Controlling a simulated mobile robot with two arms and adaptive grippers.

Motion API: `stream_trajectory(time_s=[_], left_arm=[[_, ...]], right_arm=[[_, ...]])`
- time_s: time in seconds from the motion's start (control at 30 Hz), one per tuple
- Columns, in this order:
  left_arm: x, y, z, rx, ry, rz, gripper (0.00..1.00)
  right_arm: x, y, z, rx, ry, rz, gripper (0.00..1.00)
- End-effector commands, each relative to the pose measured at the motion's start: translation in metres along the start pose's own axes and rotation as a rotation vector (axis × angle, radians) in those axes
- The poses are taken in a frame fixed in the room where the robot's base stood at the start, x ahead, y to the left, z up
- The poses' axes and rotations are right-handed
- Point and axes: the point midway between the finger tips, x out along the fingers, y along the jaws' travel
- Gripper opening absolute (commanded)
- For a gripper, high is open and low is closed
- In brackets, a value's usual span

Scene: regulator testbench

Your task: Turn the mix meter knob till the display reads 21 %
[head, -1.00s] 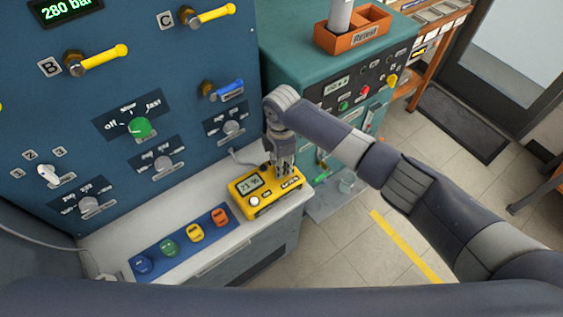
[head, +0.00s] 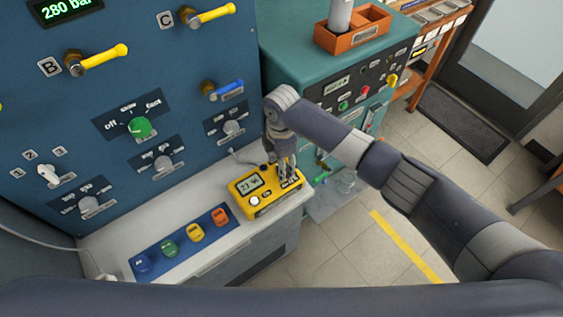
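The mix meter (head: 264,203) is a yellow box at the right end of the white ledge below the blue panel. Its small display (head: 249,184) appears to read 21 %, though the digits are small. A pale round button sits on its front left. My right gripper (head: 287,176) points down over the right part of the meter, with its fingertips at the meter's top. The knob is hidden by the fingers, and whether they are closed on it is unclear. My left gripper is not in view.
A blue strip (head: 184,257) with blue, green, yellow and orange knobs lies left of the meter. The blue panel (head: 110,20) behind has valve handles and dials. A teal cabinet (head: 285,50) carrying an orange tray (head: 352,43) stands to the right.

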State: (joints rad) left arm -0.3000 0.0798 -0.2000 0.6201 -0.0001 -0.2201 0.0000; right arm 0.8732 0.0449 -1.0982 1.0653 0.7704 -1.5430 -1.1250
Motion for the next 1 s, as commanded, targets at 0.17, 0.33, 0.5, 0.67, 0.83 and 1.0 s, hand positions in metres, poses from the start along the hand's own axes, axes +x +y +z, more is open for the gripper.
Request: stream_trajectory(time_s=[0.17, 0.33, 0.5, 0.67, 0.83, 1.0], left_arm=[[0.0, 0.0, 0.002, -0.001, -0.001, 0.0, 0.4], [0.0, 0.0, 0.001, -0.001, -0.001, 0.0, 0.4], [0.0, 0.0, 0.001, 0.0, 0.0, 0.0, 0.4], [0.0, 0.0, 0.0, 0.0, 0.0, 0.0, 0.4], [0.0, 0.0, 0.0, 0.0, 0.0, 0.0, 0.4], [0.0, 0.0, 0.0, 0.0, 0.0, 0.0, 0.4]], right_arm=[[-0.002, 0.0, 0.0, 0.0, 0.0, 0.001, 0.51], [-0.021, 0.002, 0.0, -0.001, 0.0, 0.004, 0.51], [-0.057, 0.002, 0.0, -0.002, 0.0, 0.005, 0.51], [-0.089, 0.001, 0.0, -0.001, -0.001, 0.005, 0.51], [-0.112, 0.001, 0.0, -0.001, 0.0, 0.002, 0.51], [-0.12, 0.0, 0.0, 0.0, -0.001, 0.0, 0.51]])
